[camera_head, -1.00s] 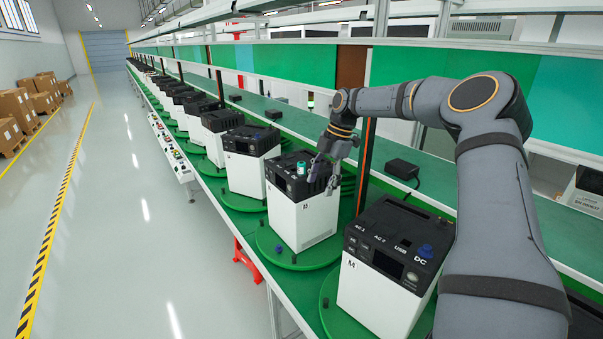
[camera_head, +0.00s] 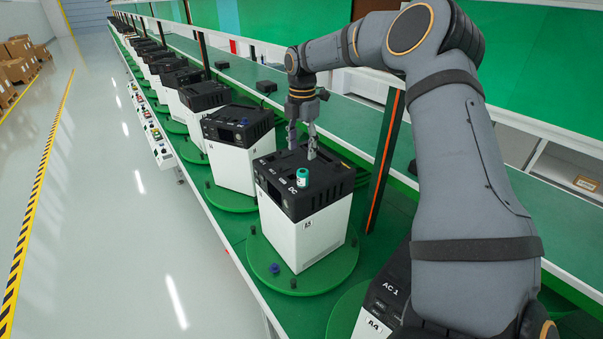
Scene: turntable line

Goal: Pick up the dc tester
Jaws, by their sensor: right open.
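My right gripper (camera_head: 301,148) points down over the rear part of that black top. Its fingers are apart with nothing between them. The teal cylinder is in front of the fingers, apart from them, towards the near edge of the top. I cannot tell whether the fingertips touch the top. My left gripper is not in view.
The box stands on a round green turntable (camera_head: 335,276) with a blue knob (camera_head: 274,269) at its rim. Similar boxes line up behind, and another (camera_head: 380,300) is partly hidden by my right arm. An orange-striped post (camera_head: 384,160) stands right of the box.

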